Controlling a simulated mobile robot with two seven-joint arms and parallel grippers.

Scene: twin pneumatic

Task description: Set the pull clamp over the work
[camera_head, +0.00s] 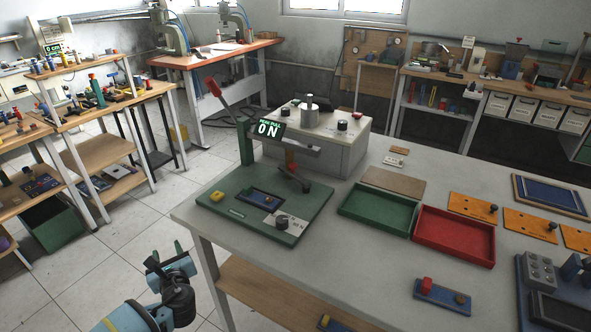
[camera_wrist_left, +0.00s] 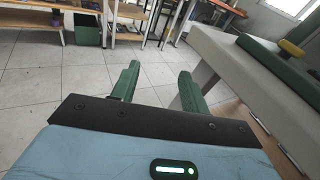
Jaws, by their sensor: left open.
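A green clamp station (camera_head: 308,215) stands on the grey table's left part. It has a green post (camera_head: 245,142), a raised lever with a red handle (camera_head: 213,86), and a grey arm reaching right to a dark, tilted clamp part (camera_head: 293,181). A dark blue piece (camera_head: 258,197) sits on the green base, apart from the clamp part above. I cannot tell for sure which part is the work. My left gripper (camera_head: 166,256) is open and empty, off the table's left edge; its spread fingers show in the wrist view (camera_wrist_left: 158,82).
A yellow knob (camera_head: 215,196) and a grey plate with a dark knob (camera_head: 282,222) are on the base. A green tray (camera_head: 375,228) and red tray (camera_head: 454,258) lie right of it. A grey box (camera_head: 335,150) stands behind. The floor around my left gripper is clear.

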